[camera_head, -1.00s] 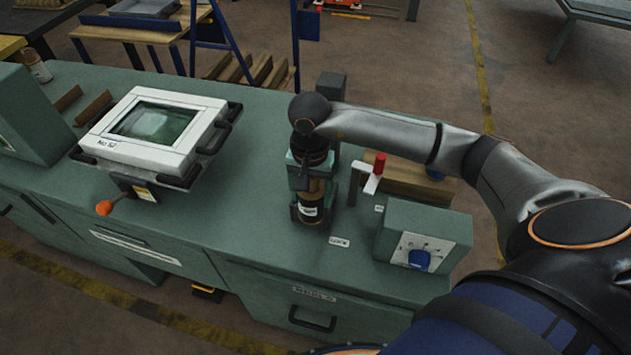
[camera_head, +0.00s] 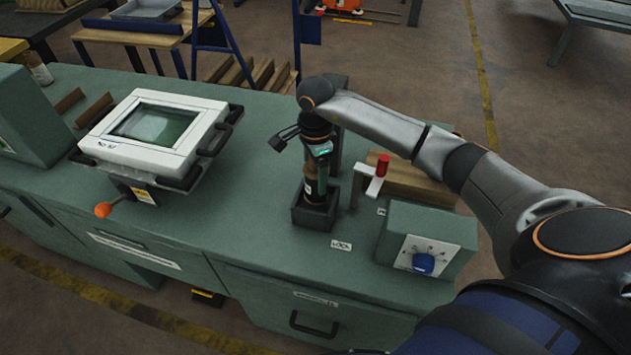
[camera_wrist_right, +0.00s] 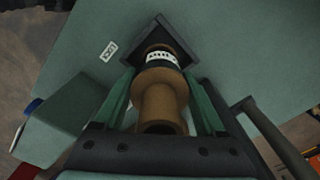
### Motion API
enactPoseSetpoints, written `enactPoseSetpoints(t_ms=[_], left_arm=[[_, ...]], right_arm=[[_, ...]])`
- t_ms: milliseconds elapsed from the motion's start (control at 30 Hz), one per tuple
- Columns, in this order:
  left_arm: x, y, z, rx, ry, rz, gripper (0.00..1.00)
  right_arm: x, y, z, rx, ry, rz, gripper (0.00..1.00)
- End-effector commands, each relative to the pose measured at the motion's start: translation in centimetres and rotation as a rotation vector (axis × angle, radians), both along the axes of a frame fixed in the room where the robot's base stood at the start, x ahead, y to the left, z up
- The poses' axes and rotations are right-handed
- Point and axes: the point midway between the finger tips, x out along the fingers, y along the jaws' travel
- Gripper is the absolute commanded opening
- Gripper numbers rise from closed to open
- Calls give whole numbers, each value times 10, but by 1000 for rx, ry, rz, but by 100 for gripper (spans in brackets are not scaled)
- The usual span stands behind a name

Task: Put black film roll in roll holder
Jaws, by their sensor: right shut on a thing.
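The film roll (camera_head: 309,187) is brown with a dark band and a white label; it stands about upright. In the right wrist view, the roll (camera_wrist_right: 160,92) lies between the green fingers of my right gripper (camera_wrist_right: 160,106). My right gripper (camera_head: 318,150) is shut on its upper part, pointing down. The roll holder (camera_head: 314,216) is a dark square box on the green bench, directly under the roll. Its rim (camera_wrist_right: 163,22) shows around the roll's far end in the right wrist view. The roll's lower end appears within the holder's opening; its depth is hidden. My left gripper is out of view.
A red-topped lever (camera_head: 381,166) and a green control box with a blue knob (camera_head: 424,263) stand right of the holder. A white-framed screen unit (camera_head: 160,130) stands to the left. Bench space between screen and holder is clear.

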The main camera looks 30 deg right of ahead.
Motion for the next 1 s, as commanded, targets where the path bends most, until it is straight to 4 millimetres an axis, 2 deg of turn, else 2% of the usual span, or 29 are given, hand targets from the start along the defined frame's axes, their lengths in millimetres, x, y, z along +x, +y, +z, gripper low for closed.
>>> enactPoseSetpoints(t_ms=[200,533,567,800,1000], left_arm=[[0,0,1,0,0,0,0],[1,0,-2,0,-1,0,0],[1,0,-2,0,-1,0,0],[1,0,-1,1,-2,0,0],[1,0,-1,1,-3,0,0]], right_arm=[[0,1,-29,1,1,1,0],[0,0,-33,0,-1,2,0],[0,0,-34,-1,0,2,74],[0,0,-33,0,1,2,100],[-1,0,-32,0,1,2,100]])
